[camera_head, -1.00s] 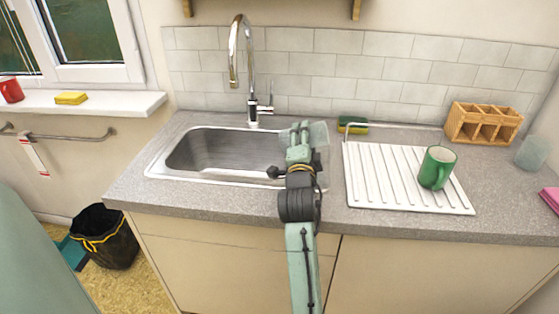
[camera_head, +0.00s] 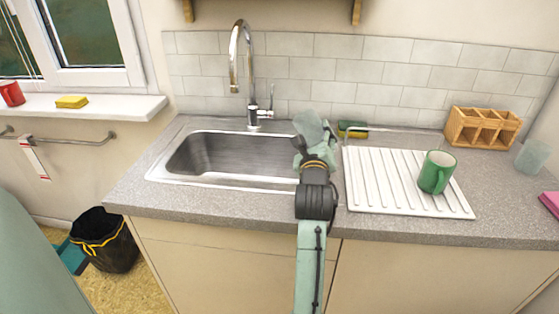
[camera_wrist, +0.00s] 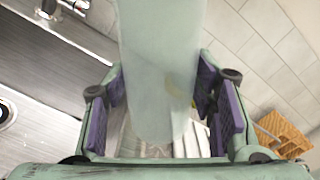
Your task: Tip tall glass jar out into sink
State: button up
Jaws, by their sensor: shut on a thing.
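The tall glass jar (camera_wrist: 160,60) is pale and see-through, and it sits between the purple pads of my gripper (camera_wrist: 165,98) in the wrist view. My gripper is shut on it. In the head view, the jar (camera_head: 313,124) looks tilted above my gripper (camera_head: 315,150), over the strip between the sink and the draining board. A small yellowish patch shows in or through the jar; I cannot tell which. The steel sink (camera_head: 225,187) is to the left, with its drain (camera_wrist: 5,114) at the wrist view's left edge.
The chrome tap (camera_head: 236,60) stands behind the sink. To the right are the white draining board (camera_head: 385,180) with a green mug (camera_head: 437,172), a sponge (camera_head: 352,130), a wooden rack (camera_head: 482,127) and another glass (camera_head: 532,155). The sink looks empty.

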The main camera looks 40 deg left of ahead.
jog(key=m, duration=0.1)
jog(key=w+d+m, duration=0.1)
jog(key=m, duration=0.1)
jog(key=shift+d, duration=0.2)
jog(key=shift+w+d+f+m+b, duration=0.1)
jog(key=shift+d+f+m+b, duration=0.1)
jog(key=shift+f+m+b, duration=0.5)
jog(key=shift+d+r+m+p, duration=0.15)
jog(key=shift+r+m+p, duration=0.3)
jog(key=shift+m, duration=0.15)
jog(key=shift+w+m, duration=0.15)
jog(key=shift+m, duration=0.15)
jog(key=shift+d+r+m, duration=0.1)
jog(key=shift+r+m, duration=0.05)
jog(key=shift+m, duration=0.15)
jog(key=shift+d, duration=0.1)
